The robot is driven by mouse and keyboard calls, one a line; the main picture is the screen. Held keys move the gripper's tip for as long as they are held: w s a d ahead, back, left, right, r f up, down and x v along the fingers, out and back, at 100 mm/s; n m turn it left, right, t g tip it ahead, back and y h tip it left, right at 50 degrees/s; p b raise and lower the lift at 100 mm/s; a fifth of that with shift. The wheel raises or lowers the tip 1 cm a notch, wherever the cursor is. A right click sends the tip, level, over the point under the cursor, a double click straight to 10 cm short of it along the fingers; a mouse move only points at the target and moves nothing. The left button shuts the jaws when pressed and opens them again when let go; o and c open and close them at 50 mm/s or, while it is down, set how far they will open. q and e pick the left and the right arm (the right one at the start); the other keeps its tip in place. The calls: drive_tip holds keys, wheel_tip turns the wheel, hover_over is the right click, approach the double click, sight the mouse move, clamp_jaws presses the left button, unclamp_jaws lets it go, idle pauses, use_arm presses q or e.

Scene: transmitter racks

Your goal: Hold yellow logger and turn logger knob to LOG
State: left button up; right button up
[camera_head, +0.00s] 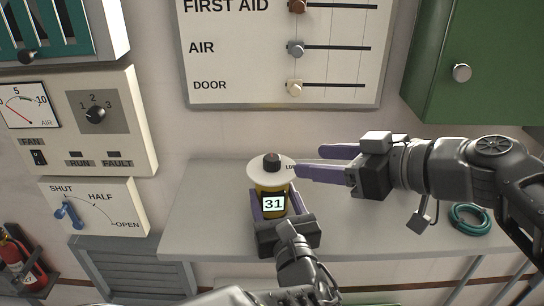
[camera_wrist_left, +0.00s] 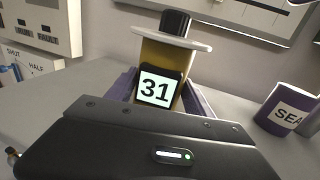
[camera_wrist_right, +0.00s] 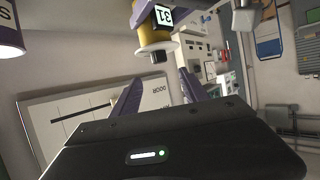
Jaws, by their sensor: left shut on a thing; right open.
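The yellow logger (camera_head: 272,190) stands upright on the grey bench, with a screen reading 31, a white disc on top and a black knob (camera_head: 271,162) above it. The disc's lettering is partly covered by a right finger in the head view. My left gripper (camera_head: 272,205) is shut on the logger body; its purple fingers flank it in the left wrist view (camera_wrist_left: 158,75). My right gripper (camera_head: 310,161) is open, level with the disc and to its right. In the right wrist view the knob (camera_wrist_right: 158,57) lies just beyond and between its fingertips, apart from them.
A purple container (camera_wrist_left: 290,108) with a label starting SEA stands on the bench to the right in the left wrist view. A teal ring (camera_head: 470,217) lies at the bench's right. A slider board (camera_head: 230,65) and panels with dials (camera_head: 95,125) are on the wall behind.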

sight(273, 158)
drive_tip(key=x, duration=1.2)
clamp_jaws()
idle(0.3)
